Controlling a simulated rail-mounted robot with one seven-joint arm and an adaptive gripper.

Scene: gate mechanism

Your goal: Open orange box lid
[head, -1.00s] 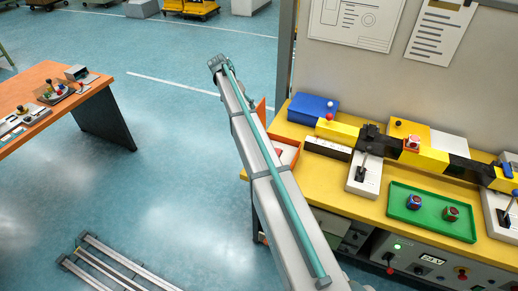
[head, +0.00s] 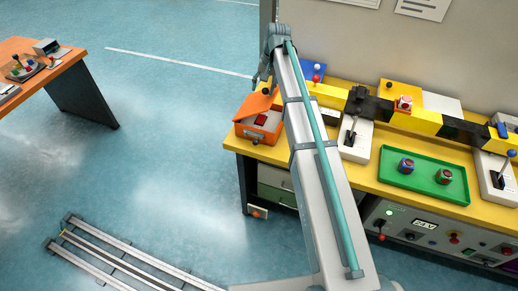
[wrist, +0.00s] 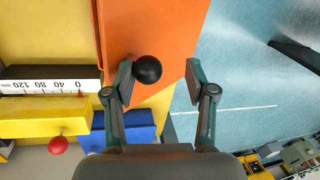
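The orange box (head: 262,138) sits at the left end of the yellow table, with a red item showing inside it. Its orange lid (head: 252,107) is raised and tilted at the box's back, partly open. The lid's black knob (head: 266,91) is at its upper edge. In the wrist view the lid (wrist: 165,35) fills the upper middle and the black knob (wrist: 148,69) is close to the left fingertip. My gripper (wrist: 158,73) is open, its fingers spread either side of the knob, with a wide gap on the right. Contact with the knob cannot be told.
A yellow-and-black bar (head: 425,122) runs along the table past levers. A green tray (head: 425,178) holds two small blocks.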

